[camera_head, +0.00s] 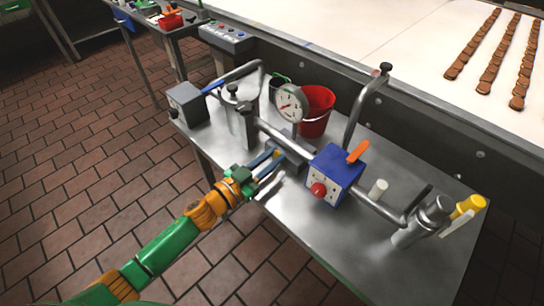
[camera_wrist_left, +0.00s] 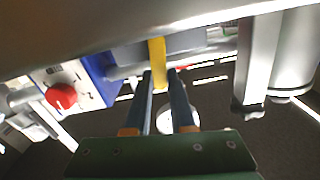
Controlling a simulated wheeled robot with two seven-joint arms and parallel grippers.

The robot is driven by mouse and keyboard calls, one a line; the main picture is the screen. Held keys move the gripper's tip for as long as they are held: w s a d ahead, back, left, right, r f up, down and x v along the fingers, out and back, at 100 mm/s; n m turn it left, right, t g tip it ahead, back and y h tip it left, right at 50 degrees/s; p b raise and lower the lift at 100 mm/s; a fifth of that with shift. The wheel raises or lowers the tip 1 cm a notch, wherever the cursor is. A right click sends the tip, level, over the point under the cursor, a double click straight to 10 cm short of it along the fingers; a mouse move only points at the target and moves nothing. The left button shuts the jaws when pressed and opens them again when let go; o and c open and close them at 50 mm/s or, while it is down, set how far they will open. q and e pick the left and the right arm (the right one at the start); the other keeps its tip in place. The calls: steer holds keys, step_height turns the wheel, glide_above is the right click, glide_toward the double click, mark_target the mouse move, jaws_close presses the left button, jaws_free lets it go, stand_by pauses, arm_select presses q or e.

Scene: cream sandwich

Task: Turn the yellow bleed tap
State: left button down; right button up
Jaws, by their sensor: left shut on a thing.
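The yellow bleed tap (camera_wrist_left: 157,52) shows in the left wrist view as a narrow upright yellow bar under a grey metal part. My left gripper (camera_wrist_left: 160,76) has its two blue fingers on either side of the bar, shut on it near the fingertips. In the head view, my left gripper (camera_head: 272,163) reaches in from the left to the pipework at the table's front edge, below the round gauge (camera_head: 291,104). The tap is mostly hidden there by the fingers and pipe. My right gripper is not in view.
A blue box (camera_head: 334,174) with a red knob and orange lever sits right of my gripper. A red bucket (camera_head: 317,112) stands behind the pipe. A yellow-topped part (camera_head: 468,207) is at the far right. The steel table's (camera_head: 312,235) front is mostly bare.

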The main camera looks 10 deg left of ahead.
arm_select(q)
steer(key=m, duration=0.3)
steer(key=shift+s+d+f, duration=0.15)
steer(key=shift+s+d, duration=0.15)
steer(key=shift+d, duration=0.1)
steer(key=shift+s+d+f+m, duration=0.15)
steer(key=shift+d+f+m, duration=0.05)
steer(key=shift+m, duration=0.7)
steer(key=shift+s+d+f+m, duration=0.15)
steer(key=shift+d+m, duration=0.05)
steer(key=shift+m, duration=0.7)
steer(key=c, duration=0.8)
jaws_free()
steer(key=shift+o, duration=0.2)
steer(key=b+v, duration=0.1)
steer(key=v, duration=0.6)
